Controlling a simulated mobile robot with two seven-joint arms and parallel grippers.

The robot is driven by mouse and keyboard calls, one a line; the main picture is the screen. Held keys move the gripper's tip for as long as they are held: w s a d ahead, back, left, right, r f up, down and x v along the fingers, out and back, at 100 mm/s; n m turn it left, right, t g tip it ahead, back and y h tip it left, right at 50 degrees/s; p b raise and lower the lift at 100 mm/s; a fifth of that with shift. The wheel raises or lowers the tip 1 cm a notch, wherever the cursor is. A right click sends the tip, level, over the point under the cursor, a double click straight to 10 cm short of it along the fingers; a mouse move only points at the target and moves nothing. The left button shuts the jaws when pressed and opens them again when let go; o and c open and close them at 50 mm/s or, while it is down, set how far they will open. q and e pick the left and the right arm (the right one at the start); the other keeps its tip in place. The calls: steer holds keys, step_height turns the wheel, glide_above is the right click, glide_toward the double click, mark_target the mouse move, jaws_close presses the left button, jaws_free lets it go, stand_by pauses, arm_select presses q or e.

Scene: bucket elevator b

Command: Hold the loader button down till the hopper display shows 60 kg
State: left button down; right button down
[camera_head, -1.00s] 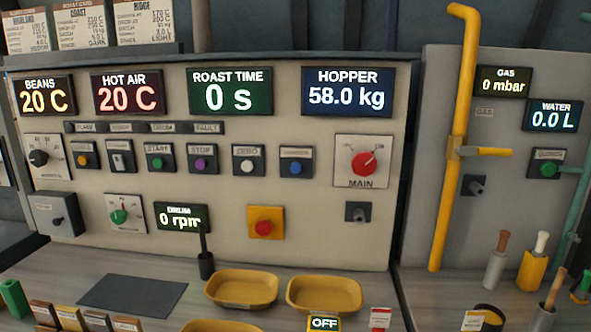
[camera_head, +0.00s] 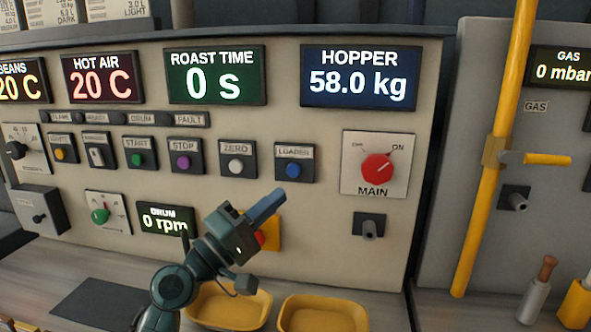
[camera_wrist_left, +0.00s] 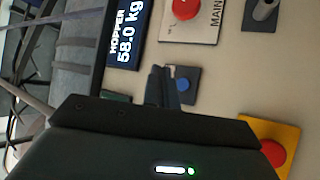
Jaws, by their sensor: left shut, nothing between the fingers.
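The loader button (camera_head: 293,170) is a blue round button on a dark plate labelled LOADER, in the lower row of the panel. It also shows in the left wrist view (camera_wrist_left: 183,84), just beyond the fingertips. The hopper display (camera_head: 360,78) reads 58.0 kg; the left wrist view shows the same reading (camera_wrist_left: 128,32). My left gripper (camera_head: 278,196) is shut and empty, its blue-grey fingers pointing up at the panel, a little below and left of the loader button in the head view. I cannot tell whether it touches the panel. My right gripper is not in view.
The red MAIN knob (camera_head: 377,168) is right of the loader button, and the white ZERO button (camera_head: 235,167) is left. A red button on a yellow plate (camera_head: 268,246) is partly behind my left gripper. Yellow trays (camera_head: 323,312) sit on the counter below.

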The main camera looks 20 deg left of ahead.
arm_select(q)
steer(key=b, duration=0.2)
glide_toward(293, 171)
steer(key=w+d+r, duration=0.3)
steer(key=w+d, duration=0.1)
steer(key=shift+r, duration=0.25)
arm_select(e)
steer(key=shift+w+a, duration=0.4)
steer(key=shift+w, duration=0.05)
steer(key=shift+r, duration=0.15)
arm_select(q)
steer(key=shift+s, duration=0.1)
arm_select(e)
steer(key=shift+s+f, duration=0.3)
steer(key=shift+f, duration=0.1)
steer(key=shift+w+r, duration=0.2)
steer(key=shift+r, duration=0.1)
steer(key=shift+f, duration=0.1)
arm_select(q)
steer(key=shift+w+a+b, duration=0.15)
steer(key=shift+w+b, duration=0.2)
steer(key=shift+w, duration=0.1)
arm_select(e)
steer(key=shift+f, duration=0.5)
